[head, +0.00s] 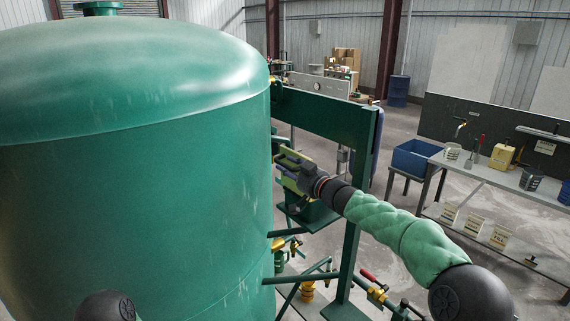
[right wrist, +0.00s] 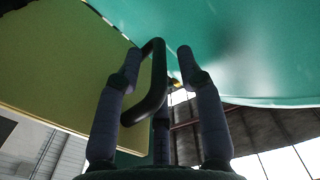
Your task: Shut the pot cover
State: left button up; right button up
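The large green pot (head: 130,170) fills the left of the head view; its curved green side shows at upper right in the right wrist view (right wrist: 245,50). A yellow-olive cover panel (right wrist: 60,75) with a black bar handle (right wrist: 158,90) stands at the left of the wrist view. In the head view the cover (head: 291,184) is a small edge beside the pot's right side, mostly hidden. My right gripper (head: 302,175) is at this edge. Its fingers (right wrist: 160,62) are spread, with the handle between them; I cannot tell whether they touch it. My left gripper is not in view.
A green steel frame (head: 335,112) stands close behind my right gripper. Pipes and valves with a red handle (head: 369,276) are below. A blue bin (head: 415,157) and a grey workbench (head: 490,172) are at the right. Open floor lies between frame and bench.

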jog(key=shift+x, duration=1.1)
grip_shut()
jog(key=shift+r+p, duration=0.1)
jog(key=shift+p, duration=0.25)
